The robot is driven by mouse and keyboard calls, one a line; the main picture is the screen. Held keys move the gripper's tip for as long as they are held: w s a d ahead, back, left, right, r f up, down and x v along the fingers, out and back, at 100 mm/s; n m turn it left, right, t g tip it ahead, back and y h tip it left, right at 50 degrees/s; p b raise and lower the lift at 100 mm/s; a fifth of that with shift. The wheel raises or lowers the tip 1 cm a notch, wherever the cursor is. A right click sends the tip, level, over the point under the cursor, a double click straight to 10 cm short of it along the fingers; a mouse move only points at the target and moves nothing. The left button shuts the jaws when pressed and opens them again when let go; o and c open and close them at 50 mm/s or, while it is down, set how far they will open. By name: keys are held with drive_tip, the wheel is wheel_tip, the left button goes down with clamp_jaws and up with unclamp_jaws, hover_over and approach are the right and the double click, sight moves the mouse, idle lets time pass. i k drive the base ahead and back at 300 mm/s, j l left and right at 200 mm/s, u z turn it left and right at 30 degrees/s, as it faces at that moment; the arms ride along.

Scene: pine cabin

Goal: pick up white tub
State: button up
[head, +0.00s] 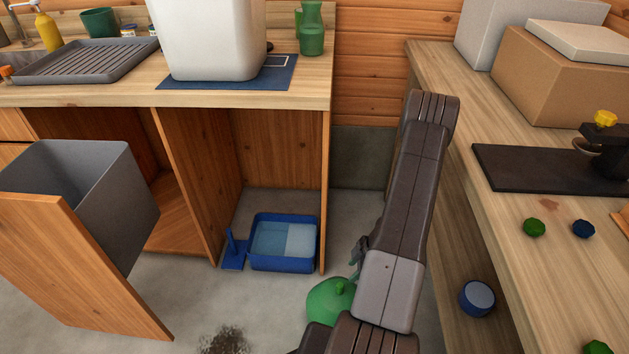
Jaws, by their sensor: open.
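The white tub (210,42) stands upright on the counter at the upper left, on a dark blue mat (270,74). Its top is cut off by the picture's upper edge. My arm rises in the middle right, apart from the tub and to its right. A small dark part of my gripper (361,251) seems to show at the arm's left side, low over the floor and well below the tub. The rest of the gripper is hidden behind the arm. It is open, and I see nothing held.
Left of the tub are a grey drying tray (85,62) and a green pot (99,22); green bottles (312,30) stand right. Below, a grey bin (85,190) is pulled out. A blue dustpan-like tray (283,243) and a green round object (328,300) are on the floor. A workbench (470,115) borders the right.

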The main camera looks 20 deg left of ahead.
sight(199, 41)
drive_tip(key=u, duration=1.35)
